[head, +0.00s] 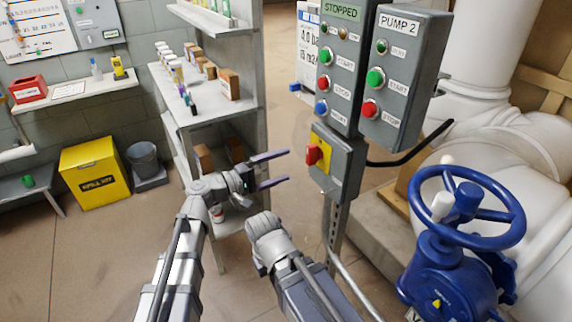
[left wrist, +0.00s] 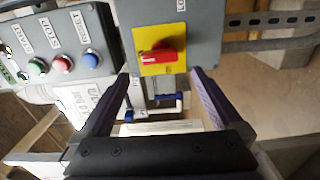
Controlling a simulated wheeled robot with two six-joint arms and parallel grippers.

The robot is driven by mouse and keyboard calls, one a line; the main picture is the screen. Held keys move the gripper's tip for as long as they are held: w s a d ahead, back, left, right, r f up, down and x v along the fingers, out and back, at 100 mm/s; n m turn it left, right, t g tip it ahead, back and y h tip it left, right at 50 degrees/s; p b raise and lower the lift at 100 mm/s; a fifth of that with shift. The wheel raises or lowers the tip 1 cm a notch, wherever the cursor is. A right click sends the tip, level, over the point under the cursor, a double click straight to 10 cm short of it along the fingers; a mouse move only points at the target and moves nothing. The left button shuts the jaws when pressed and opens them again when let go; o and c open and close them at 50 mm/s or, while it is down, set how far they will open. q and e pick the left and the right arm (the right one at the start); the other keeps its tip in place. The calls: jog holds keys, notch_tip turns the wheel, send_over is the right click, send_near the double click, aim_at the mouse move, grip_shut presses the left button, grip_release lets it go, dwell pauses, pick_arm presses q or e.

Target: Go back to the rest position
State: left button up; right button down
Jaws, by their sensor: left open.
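My left gripper (head: 286,167) is open and empty, its two purple-grey fingers pointing right. It is just left of the red rotary switch (head: 313,154) on its yellow plate (head: 323,170), with a gap between fingertips and switch. In the left wrist view the open fingers (left wrist: 160,74) show on both sides, and the red switch (left wrist: 158,57) lies beyond them near the middle. No object is between the fingers. Another grey arm link of mine shows at the bottom middle; my right gripper is not in view.
Grey control boxes (head: 397,80) on a post stand right of the left gripper. A blue handwheel valve (head: 466,205) and white pipes are at right. A shelf unit (head: 205,110) with bottles and boxes stands behind the gripper. A yellow spill-kit box (head: 95,172) is at left. Floor is open at lower left.

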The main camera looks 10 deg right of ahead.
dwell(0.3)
pick_arm(q)
jog(key=s+a+f+m+g+y, duration=0.2)
jog(key=s+a+f+y, duration=0.25)
jog(key=f, duration=0.25)
jog(key=s+a+f+m+g+y, duration=0.1)
jog(key=s+a+f+y, duration=0.3)
jog(key=f, duration=0.4)
jog(key=s+a+f+g+y, duration=0.1)
jog(key=s+a+f+y, duration=0.15)
jog(key=a, duration=0.35)
jog(key=s+a+f+g+y, duration=0.1)
jog(key=s+a+f+y, duration=0.15)
jog(key=a, duration=0.45)
jog(key=s+a+f+y, duration=0.2)
jog(key=a+y, duration=0.2)
jog(key=a, duration=0.2)
jog(key=s+d+m+g, duration=0.1)
jog(key=s+d+m, duration=0.4)
jog(key=d, duration=0.6)
notch_tip(320, 180, up, 18)
jog(key=p, duration=1.8)
jog(key=shift+r+y, duration=0.25)
jog(key=shift+y, duration=0.1)
